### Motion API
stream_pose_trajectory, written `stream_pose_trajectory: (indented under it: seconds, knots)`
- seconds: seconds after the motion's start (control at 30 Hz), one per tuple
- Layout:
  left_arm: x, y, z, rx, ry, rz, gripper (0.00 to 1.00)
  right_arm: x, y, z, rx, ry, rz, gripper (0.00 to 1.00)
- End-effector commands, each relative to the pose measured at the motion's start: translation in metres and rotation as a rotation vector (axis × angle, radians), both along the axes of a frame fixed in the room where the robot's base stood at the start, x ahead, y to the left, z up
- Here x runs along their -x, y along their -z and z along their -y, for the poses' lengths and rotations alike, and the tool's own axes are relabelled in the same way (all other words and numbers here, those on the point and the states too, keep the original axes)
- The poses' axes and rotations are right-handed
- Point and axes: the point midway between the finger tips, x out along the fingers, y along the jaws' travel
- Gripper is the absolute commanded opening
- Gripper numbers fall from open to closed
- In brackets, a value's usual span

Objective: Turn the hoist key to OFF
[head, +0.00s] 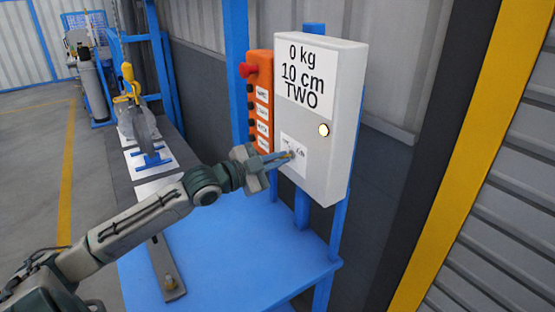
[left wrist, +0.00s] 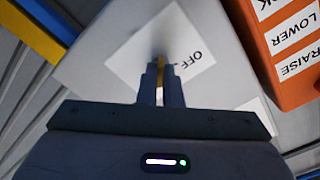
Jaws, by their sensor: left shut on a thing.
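The white control box (head: 322,175) stands upright on a blue post and reads "0 kg 10 cm TWO". A small white label plate (head: 300,169) sits low on its front face. My left gripper (head: 289,155) reaches this plate from the left. In the left wrist view my left gripper (left wrist: 160,78) is shut on the brass-yellow hoist key (left wrist: 161,64), of which only a sliver shows between the fingers. The word OFF (left wrist: 194,57) shows on the label plate to the right of the key. The key's exact angle is hidden by the fingers. My right gripper is not in view.
An orange pendant (head: 259,85) with a red button and several labelled buttons hangs beside the box. A lit round lamp (head: 323,130) is on the box. The blue table (head: 245,245) below is mostly clear. A yellow hook (head: 128,85) and grey load stand farther back.

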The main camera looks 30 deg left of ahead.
Motion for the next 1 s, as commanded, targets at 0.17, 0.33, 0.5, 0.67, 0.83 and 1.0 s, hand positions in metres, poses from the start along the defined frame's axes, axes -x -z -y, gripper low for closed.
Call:
stream_pose_trajectory:
  seconds: [0.17,0.33,0.5,0.67,0.83,1.0]
  knots:
    - [0.000,-0.002,-0.001,0.047,-0.001,-0.018,0.00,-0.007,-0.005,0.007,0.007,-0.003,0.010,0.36]
    - [-0.001,-0.003,-0.001,0.142,-0.001,-0.057,0.00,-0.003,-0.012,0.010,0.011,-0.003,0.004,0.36]
    - [-0.001,-0.003,-0.001,0.278,-0.001,-0.114,0.00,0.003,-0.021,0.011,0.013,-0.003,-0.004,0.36]
    - [-0.001,-0.004,-0.001,0.419,-0.001,-0.172,0.00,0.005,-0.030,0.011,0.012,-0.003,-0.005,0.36]
    - [0.000,-0.004,0.000,0.570,0.000,-0.234,0.00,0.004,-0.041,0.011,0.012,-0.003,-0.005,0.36]
    - [-0.001,-0.004,-0.001,0.719,0.000,-0.295,0.00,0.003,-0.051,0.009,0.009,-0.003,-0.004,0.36]
